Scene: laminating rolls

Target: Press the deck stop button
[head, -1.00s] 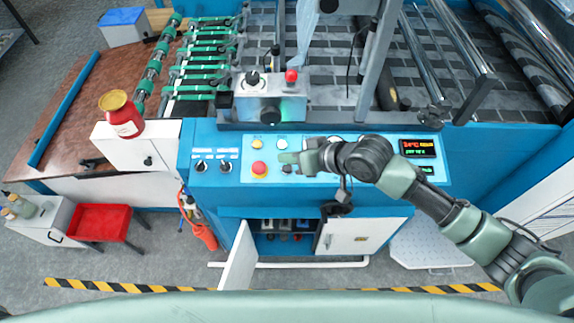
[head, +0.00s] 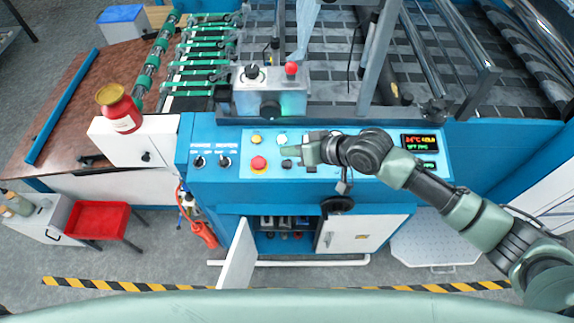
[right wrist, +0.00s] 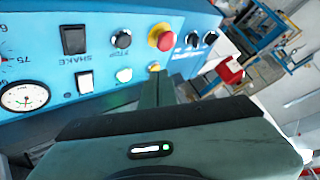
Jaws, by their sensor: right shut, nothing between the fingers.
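The blue control panel (head: 225,180) carries a red mushroom button on a yellow base (head: 258,163), a black round button (head: 287,163), a yellow button (head: 257,139) and a white button (head: 281,139). In the right wrist view, the red mushroom button (right wrist: 162,37) stands beyond my fingertips. The black button (right wrist: 120,38) is beside it, with a small label that seems to read STOP. Which one is the deck stop is unclear. My right gripper (head: 285,150) is shut and empty over the panel, near the white and black buttons; contact cannot be told. My left gripper is out of view.
A raised box (head: 268,98) with another red button (head: 291,68) stands behind the panel. A red and yellow can (head: 122,112) sits on a white cabinet at left. Rockers (right wrist: 75,40) and a gauge (right wrist: 24,97) lie left in the wrist view.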

